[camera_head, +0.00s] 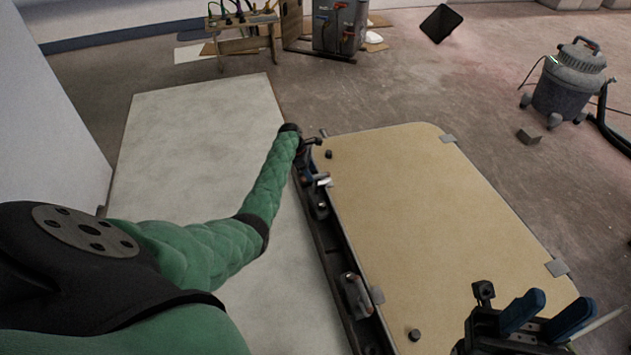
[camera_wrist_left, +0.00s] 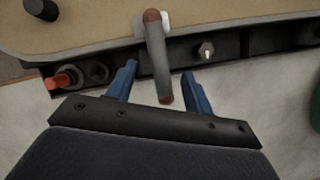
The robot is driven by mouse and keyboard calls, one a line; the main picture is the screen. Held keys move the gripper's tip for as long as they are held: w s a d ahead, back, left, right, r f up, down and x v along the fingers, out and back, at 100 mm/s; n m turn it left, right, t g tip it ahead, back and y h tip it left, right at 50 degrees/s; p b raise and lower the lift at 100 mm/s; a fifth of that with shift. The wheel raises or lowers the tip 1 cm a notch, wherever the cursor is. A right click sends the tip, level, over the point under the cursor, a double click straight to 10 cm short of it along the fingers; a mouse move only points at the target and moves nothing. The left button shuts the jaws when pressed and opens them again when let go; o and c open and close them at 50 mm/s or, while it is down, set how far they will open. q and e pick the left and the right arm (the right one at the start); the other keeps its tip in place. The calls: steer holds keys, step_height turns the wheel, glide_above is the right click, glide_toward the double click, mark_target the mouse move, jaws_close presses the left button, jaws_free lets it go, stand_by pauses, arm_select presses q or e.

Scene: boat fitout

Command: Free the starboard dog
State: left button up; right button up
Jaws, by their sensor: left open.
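The tan hatch panel (camera_head: 440,220) lies flat in a dark frame rail (camera_head: 325,245). A dog, a grey lever with reddish-brown ends (camera_wrist_left: 158,60), crosses the rail in the left wrist view. My left gripper (camera_wrist_left: 158,80) is open, with its blue fingers on either side of the lever's lower end. Whether they touch it I cannot tell. In the head view my left gripper (camera_head: 318,178) is at the far part of the rail and partly hides this dog. A second dog (camera_head: 355,295) is nearer on the rail. Neither shows a starboard label. My right gripper (camera_head: 563,298) is open over the panel's near right corner.
Black knobs (camera_head: 328,154) (camera_head: 414,335) stand on the panel, and grey clips (camera_head: 557,267) sit on its right edge. An orange-tipped fitting (camera_wrist_left: 62,80) is left of the lever. A pale board (camera_head: 200,130) is left of the rail. A vacuum (camera_head: 570,85) stands far right.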

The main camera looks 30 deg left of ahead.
mark_target(316, 179)
arm_select(q)
steer(key=shift+b+x, duration=0.9)
steer(key=shift+x, duration=1.95)
steer(key=shift+c, duration=0.4)
